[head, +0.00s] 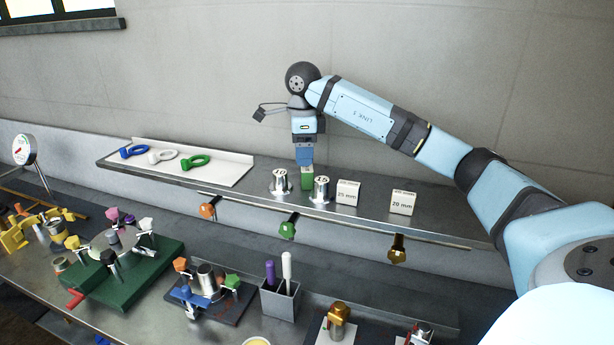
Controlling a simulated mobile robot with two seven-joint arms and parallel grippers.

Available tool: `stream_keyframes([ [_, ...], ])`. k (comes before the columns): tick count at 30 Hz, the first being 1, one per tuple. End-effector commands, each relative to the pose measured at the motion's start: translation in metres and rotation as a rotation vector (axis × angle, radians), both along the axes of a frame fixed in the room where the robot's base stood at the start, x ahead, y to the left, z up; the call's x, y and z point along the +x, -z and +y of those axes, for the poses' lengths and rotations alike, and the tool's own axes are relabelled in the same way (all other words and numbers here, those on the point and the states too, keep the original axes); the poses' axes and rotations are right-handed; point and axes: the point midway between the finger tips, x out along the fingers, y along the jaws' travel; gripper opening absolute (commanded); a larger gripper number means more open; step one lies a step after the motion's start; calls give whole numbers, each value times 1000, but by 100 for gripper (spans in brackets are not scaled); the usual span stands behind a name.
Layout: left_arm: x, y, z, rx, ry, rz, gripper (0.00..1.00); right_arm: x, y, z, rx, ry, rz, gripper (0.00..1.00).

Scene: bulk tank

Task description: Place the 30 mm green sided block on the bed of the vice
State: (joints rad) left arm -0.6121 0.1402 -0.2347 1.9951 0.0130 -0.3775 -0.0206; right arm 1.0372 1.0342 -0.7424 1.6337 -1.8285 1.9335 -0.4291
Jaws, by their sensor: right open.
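A small green-sided block (307,182) stands on the grey shelf between two short metal cylinders with numbered tops. Its size marking cannot be read. My right gripper (305,163) points straight down at the block, with its blue fingers at or just above the block's top. It is open; whether the fingers straddle the block cannot be told. No vice can be made out with certainty. A green base with a red handle (112,270) and a small fixture with blue parts (205,292) stand on the lower bench. My left gripper is out of view.
The left metal cylinder (281,182) and right cylinder (321,190) flank the block closely. White 25 mm (347,193) and 20 mm (403,203) blocks stand further right. A white board (225,172) holds coloured ring-ended tools. Coloured knobs hang below the shelf's front edge.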

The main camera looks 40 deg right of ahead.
Motion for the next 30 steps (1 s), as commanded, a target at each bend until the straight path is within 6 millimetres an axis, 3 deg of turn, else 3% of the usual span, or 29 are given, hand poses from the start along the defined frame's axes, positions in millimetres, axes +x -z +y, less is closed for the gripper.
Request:
stream_keyframes([
  [12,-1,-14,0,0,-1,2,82,-4,49,-2,1,-2,2,60],
  [21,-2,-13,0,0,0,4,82,-3,55,-2,0,-2,0,60],
  [25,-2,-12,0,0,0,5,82,-3,55,-2,0,-2,0,32],
  [27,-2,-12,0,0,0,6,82,-3,55,-2,1,-2,-1,25],
  [30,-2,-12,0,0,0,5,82,-3,55,-2,0,-2,0,25],
])
